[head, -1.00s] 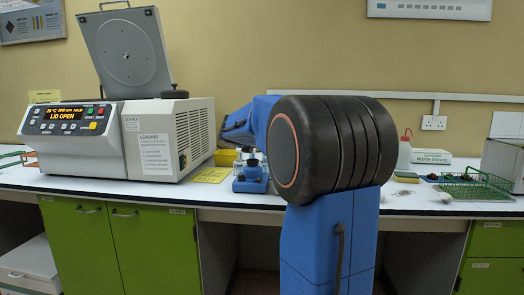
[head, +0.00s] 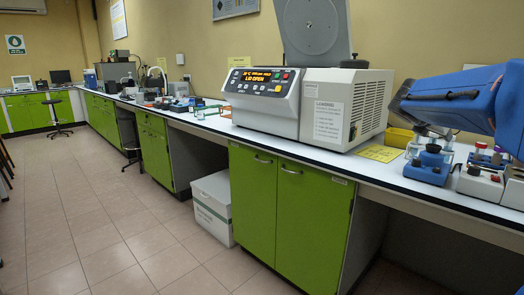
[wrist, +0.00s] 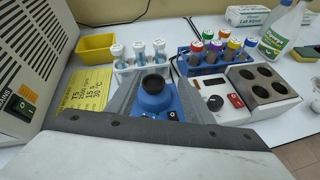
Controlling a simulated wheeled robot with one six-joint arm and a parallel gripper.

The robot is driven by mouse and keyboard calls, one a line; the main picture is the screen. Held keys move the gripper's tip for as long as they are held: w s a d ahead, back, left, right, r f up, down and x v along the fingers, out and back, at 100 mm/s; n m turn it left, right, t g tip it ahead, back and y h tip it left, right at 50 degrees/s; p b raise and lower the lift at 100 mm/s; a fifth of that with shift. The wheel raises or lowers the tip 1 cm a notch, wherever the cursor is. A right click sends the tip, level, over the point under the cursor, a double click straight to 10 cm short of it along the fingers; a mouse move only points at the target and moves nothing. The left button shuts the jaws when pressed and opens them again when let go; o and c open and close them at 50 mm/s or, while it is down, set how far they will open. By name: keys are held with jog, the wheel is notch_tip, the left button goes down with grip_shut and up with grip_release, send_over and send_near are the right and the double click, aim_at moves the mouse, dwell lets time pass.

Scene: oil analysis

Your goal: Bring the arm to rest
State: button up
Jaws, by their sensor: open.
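My blue arm (head: 450,108) reaches in from the right edge of the head view, over the bench. My gripper (wrist: 158,85) shows in the wrist view as two grey fingers spread apart, with nothing held between them. A blue mixer (wrist: 158,102) with a black round top stands on the bench below and beyond the fingers. It also shows in the head view (head: 428,165), under the arm. The fingertips are hard to make out in the head view.
A centrifuge (head: 305,105) with its lid open stands left of the arm. In the wrist view, a white rack of tubes (wrist: 143,66), a blue rack of colour-capped tubes (wrist: 215,70), a block heater (wrist: 250,95) and a yellow tray (wrist: 95,47) surround the mixer. The floor (head: 110,210) at left is clear.

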jog(key=s+a+f+m+y, duration=0.5)
jog(key=s+a+f+m, duration=0.6)
jog(key=s+a+f, duration=0.3)
jog(key=s+a+f+m+g+y, duration=0.1)
jog(key=s+a+f+m+y, duration=0.5)
jog(key=s+a+f+m, duration=0.5)
jog(key=s+a+f, duration=0.2)
jog(key=s+a, duration=0.4)
jog(key=a, duration=0.1)
jog(key=shift+s+f+g, duration=0.2)
jog(key=shift+f+g, duration=0.1)
jog(key=shift+f, duration=0.05)
